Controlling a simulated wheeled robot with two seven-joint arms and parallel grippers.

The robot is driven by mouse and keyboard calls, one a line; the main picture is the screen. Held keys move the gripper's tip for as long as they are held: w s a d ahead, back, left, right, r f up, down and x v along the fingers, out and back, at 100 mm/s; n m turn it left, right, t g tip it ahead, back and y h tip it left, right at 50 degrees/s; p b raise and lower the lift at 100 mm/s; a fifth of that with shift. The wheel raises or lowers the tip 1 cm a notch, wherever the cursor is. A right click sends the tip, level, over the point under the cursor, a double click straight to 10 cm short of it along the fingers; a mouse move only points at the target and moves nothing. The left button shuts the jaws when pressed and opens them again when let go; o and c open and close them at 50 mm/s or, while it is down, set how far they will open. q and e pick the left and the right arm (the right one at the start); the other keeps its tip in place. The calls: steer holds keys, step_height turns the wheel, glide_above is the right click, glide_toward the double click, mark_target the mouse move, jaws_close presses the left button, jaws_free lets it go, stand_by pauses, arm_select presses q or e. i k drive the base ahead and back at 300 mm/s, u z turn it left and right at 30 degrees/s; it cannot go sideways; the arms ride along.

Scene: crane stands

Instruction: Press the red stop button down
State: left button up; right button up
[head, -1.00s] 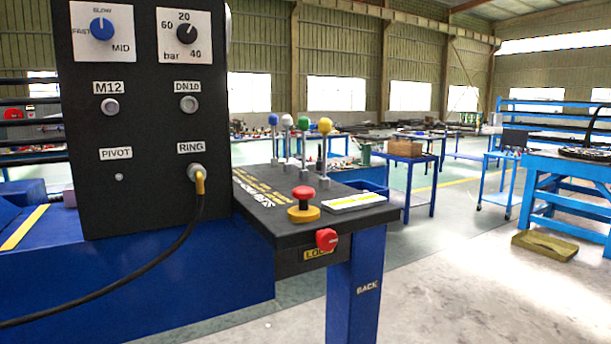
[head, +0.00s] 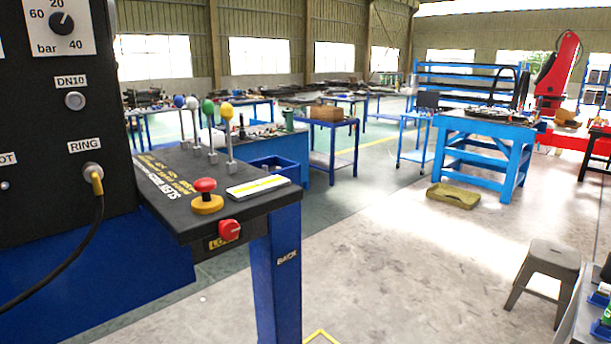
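The red stop button (head: 205,185) is a mushroom-shaped knob on a yellow round base (head: 207,204). It stands upright near the front edge of the black console top (head: 180,222), left of centre in the head view. The red cap stands clear above its base. Neither of my grippers is in view, and nothing touches the button.
Several colour-topped levers (head: 228,135) stand behind the button. A white-yellow block (head: 258,187) lies to its right. A red lock knob (head: 230,230) is on the console's front face. A black panel (head: 60,130) with a cable rises at left. A grey stool (head: 545,272) stands at right; open floor lies between.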

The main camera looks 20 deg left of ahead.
mark_target(204, 185)
steer(key=z, duration=0.35)
steer(key=i, duration=3.15)
steer(key=u, duration=3.75)
steer(key=i, duration=0.5)
steer(key=z, duration=0.05)
